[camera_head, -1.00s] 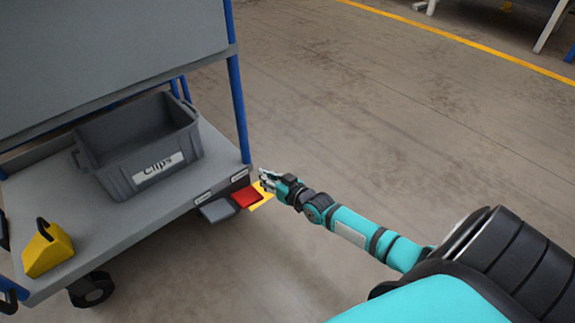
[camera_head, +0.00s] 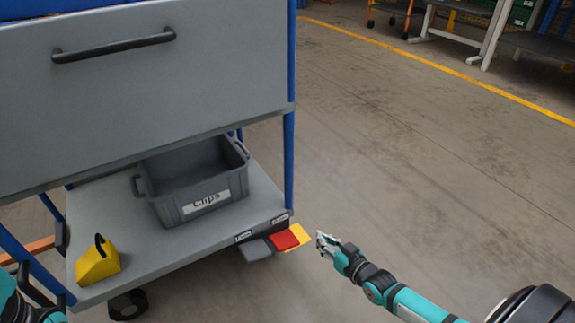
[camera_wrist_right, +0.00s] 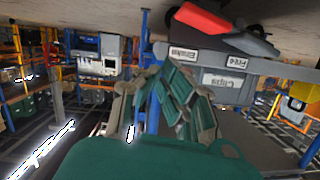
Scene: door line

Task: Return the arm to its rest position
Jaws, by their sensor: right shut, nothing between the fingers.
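My right gripper (camera_head: 327,243) is shut and empty, held out over the floor just right of the cart's front corner. Its arm reaches in from the lower right. In the right wrist view its fingers (camera_wrist_right: 178,95) show close together, with nothing seen between them. A small gap shows in the head view between the gripper and the yellow pedal (camera_head: 299,236). A teal part of my left arm (camera_head: 8,298) shows at the lower left edge; its gripper is not in view.
The cart has a grey drawer front (camera_head: 190,85), a grey shelf (camera_head: 150,240), a Clips bin (camera_head: 207,203) and a yellow block with a handle (camera_head: 97,263). Red (camera_head: 284,241) and grey (camera_head: 255,250) pedals jut from its corner. Floor to the right is clear.

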